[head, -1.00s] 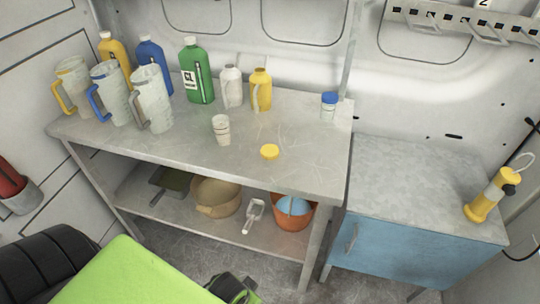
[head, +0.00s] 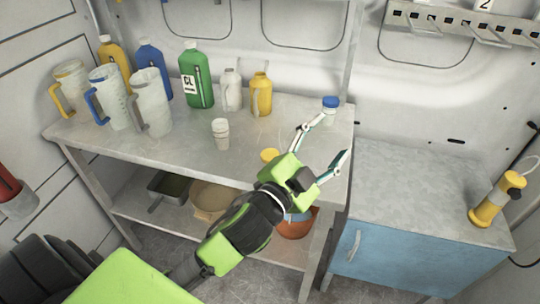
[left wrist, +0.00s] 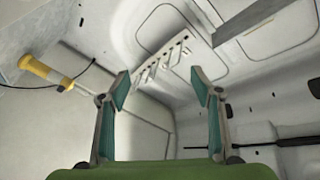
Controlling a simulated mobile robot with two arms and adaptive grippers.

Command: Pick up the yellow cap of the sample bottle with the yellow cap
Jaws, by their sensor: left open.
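The yellow cap (head: 269,155) is on the metal table near its front edge, partly covered by my left gripper; I cannot tell whether a bottle body is under it. My left gripper (head: 336,136) is open and empty. Its body is just right of and in front of the cap, and its fingers point to the right, past the cap. In the left wrist view, the open fingers (left wrist: 161,90) frame only wall, and the cap does not show. My right gripper is not in view.
A small blue-capped bottle (head: 329,111) stands beyond the left fingertips. A white cup (head: 221,134), a yellow bottle (head: 261,96), a green bottle (head: 196,78) and several jugs stand on the table (head: 185,155).

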